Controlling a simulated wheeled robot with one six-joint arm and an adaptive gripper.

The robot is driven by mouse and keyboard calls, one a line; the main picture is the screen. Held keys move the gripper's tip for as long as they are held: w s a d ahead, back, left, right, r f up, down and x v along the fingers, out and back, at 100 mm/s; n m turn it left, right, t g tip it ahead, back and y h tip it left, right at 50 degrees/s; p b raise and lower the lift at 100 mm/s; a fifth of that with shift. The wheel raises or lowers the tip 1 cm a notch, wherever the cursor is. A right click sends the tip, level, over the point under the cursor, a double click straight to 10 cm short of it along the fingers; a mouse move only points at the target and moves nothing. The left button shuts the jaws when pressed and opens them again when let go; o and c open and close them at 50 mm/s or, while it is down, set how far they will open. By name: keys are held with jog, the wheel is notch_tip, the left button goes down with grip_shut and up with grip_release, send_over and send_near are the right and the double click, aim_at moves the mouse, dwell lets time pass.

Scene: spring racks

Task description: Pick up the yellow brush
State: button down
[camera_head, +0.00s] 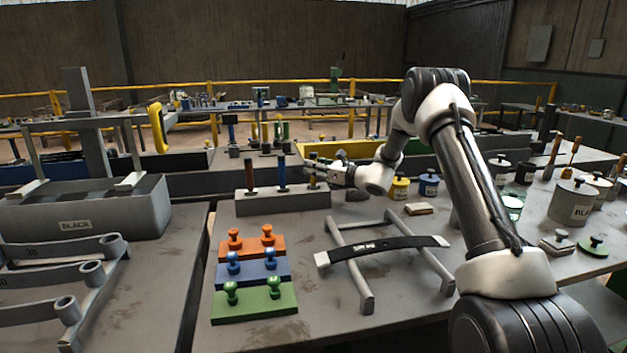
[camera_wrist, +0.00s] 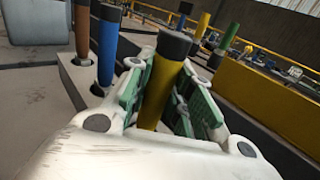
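The yellow brush (camera_wrist: 158,92) stands upright in a grey holder block (camera_head: 275,202), its dark-capped handle rising between my gripper's fingers in the wrist view. In the head view the brush (camera_head: 313,176) is partly hidden by the fingers. My gripper (camera_head: 322,171) reaches in from the right at the holder's right end. In the wrist view its green-padded fingers (camera_wrist: 165,100) stand apart on either side of the handle, with some space showing at the right pad. I cannot tell whether the left pad touches it.
A blue brush (camera_head: 282,174) and a brown brush (camera_head: 250,175) stand left of it in the same holder. A yellow bin (camera_head: 345,149) is behind. Labelled pots (camera_head: 429,184) stand at right. Orange, blue and green blocks (camera_head: 254,303) and a rack (camera_head: 367,302) lie in front.

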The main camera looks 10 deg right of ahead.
notch_tip(320, 180, up, 10)
dwell(0.6)
dwell(1.4)
